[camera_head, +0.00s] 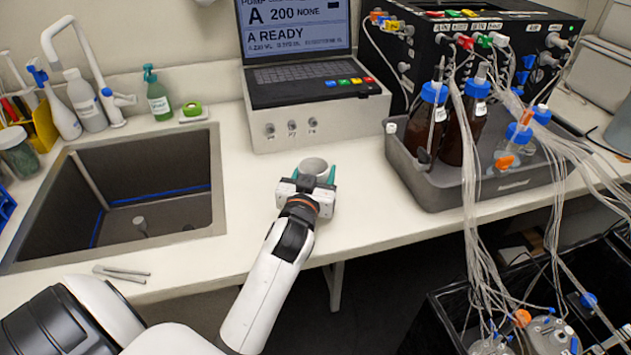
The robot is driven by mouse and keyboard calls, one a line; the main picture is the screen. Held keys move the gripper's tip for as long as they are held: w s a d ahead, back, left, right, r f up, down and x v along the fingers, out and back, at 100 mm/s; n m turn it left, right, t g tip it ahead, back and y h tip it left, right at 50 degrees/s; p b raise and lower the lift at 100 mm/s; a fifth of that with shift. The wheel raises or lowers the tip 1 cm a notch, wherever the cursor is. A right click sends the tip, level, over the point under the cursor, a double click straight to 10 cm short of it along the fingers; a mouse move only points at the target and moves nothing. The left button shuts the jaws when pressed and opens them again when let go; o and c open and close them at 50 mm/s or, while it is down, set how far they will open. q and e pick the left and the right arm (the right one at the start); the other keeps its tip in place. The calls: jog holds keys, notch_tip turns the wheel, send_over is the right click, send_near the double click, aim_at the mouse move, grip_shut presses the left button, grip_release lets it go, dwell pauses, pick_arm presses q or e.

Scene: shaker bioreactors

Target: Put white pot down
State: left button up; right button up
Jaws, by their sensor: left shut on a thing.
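A small white pot (313,166) is at the middle of the white counter, in front of the pump unit with the laptop-like screen. My left gripper (313,174) is shut on the pot, with one teal finger on each side of it. The gripper body hides the lower front of the pot, so I cannot tell whether its base touches the counter. My right gripper is not in the view.
A sink (140,195) opens in the counter at the left. The pump unit (310,118) stands behind the pot. A grey tray (490,180) with brown bottles and tubing is to the right. Bare counter (375,205) lies between pot and tray.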

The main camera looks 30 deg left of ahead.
pick_arm(q)
jog(key=shift+f, duration=0.95)
jog(key=shift+f, duration=0.15)
jog(key=o, duration=1)
